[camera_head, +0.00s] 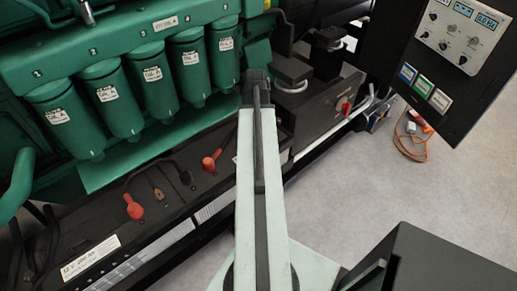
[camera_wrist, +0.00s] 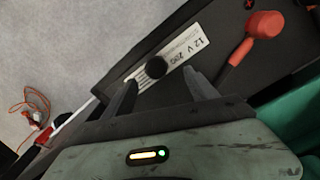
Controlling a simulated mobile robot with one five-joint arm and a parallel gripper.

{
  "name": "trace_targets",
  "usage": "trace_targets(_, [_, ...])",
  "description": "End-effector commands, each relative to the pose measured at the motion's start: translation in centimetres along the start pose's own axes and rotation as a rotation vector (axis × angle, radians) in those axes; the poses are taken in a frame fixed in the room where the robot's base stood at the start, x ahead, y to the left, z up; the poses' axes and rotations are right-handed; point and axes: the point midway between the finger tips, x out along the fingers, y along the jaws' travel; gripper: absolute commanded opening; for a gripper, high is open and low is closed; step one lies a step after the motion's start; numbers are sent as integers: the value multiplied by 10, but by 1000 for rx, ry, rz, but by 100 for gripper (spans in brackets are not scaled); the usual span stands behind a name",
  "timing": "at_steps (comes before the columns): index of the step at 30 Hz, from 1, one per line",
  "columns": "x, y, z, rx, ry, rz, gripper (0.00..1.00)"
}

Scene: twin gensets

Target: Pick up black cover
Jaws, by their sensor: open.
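A small round black piece, which looks like the black cover (camera_wrist: 156,67), shows in the wrist view in front of the white battery label. My gripper (camera_wrist: 159,77) is open, with one dark finger on each side of the piece. The fingers appear apart from it, and I cannot tell how far below them it is. In the head view my arm runs up the middle to its dark end, and the fingers cannot be made out there. The black piece is not clearly visible in that view.
A red terminal cover (camera_wrist: 265,25) on a black lead lies right of the fingers. Green filters (camera_head: 110,92) stand at the left above a battery with red covers (camera_head: 134,207). A control panel (camera_head: 450,60) hangs at the right. An orange cable (camera_head: 411,150) lies on open floor.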

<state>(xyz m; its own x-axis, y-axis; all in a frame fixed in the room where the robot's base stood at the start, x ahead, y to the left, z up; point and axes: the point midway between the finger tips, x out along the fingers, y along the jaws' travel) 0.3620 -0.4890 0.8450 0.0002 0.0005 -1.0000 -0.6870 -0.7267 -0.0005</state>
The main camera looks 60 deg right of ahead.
Motion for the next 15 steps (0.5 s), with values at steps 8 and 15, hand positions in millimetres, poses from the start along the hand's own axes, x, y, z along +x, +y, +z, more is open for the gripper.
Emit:
trace_targets(8, [12,11,2,15,0,0,67])
trace_targets(15, [28,11,1,15,0,0,67])
